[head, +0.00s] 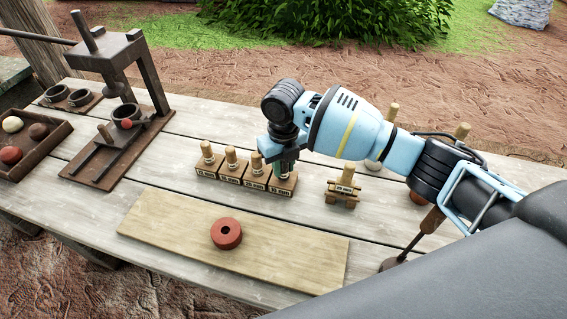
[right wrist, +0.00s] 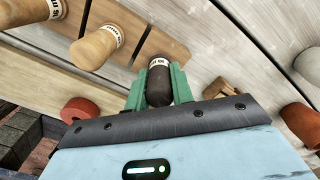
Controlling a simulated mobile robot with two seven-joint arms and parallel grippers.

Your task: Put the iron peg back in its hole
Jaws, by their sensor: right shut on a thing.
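My right gripper (head: 281,166) is over the right end of a low wooden rack (head: 232,181) that carries several pale wooden pegs (head: 231,157). In the right wrist view its green fingers (right wrist: 159,88) are shut on the dark iron peg (right wrist: 159,80), which has a pale label band near its far end. Wooden pegs (right wrist: 97,47) stand to its left there. The gripper hides most of the iron peg in the head view. I cannot tell whether the peg's lower end is in the hole or just above it. My left gripper is not in view.
A small wooden stand with a peg (head: 343,187) is right of the rack. A red ring (head: 226,233) lies on a pale board (head: 160,222) in front. A dark press (head: 120,150) and a tray of balls (head: 50,150) stand at left. Other pegs are behind my right arm.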

